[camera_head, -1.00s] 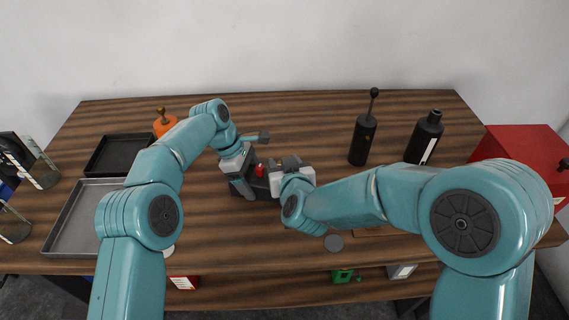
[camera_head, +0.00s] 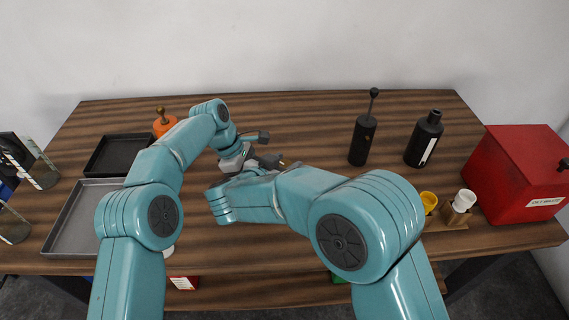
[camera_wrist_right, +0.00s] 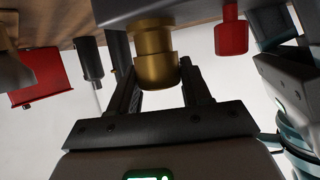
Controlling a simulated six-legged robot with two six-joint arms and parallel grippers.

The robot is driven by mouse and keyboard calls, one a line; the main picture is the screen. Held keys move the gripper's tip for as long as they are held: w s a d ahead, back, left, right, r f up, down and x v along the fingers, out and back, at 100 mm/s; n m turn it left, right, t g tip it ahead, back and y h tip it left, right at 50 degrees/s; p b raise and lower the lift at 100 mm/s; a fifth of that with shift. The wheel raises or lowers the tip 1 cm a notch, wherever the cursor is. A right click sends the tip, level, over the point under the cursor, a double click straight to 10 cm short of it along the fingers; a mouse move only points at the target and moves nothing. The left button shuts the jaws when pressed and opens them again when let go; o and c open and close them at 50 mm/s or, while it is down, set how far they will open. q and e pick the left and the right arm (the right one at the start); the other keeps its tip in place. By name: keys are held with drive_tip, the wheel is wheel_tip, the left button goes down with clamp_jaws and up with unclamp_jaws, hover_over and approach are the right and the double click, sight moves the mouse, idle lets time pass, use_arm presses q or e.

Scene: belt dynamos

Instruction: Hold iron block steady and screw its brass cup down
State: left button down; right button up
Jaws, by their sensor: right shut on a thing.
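The brass cup (camera_wrist_right: 155,62) sits against the dark iron block (camera_wrist_right: 180,12) in the right wrist view, which is upside down. My right gripper (camera_wrist_right: 158,78) is shut on the cup, one dark finger on each side. A red part (camera_wrist_right: 231,30) of the block stands beside the cup. In the head view my right forearm hides most of the block and my right fingers.
A black oil can (camera_head: 363,140) and black bottle (camera_head: 424,138) stand at the back right. A red waste box (camera_head: 515,175) and a wooden holder (camera_head: 455,215) with cups are at the right. Trays (camera_head: 75,235) lie left. The back middle is clear.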

drive_tip(key=shift+r+m+h, duration=0.1)
drive_tip(key=shift+m+h, duration=0.4)
drive_tip(key=o, duration=1)
drive_tip(key=shift+g, duration=0.3)
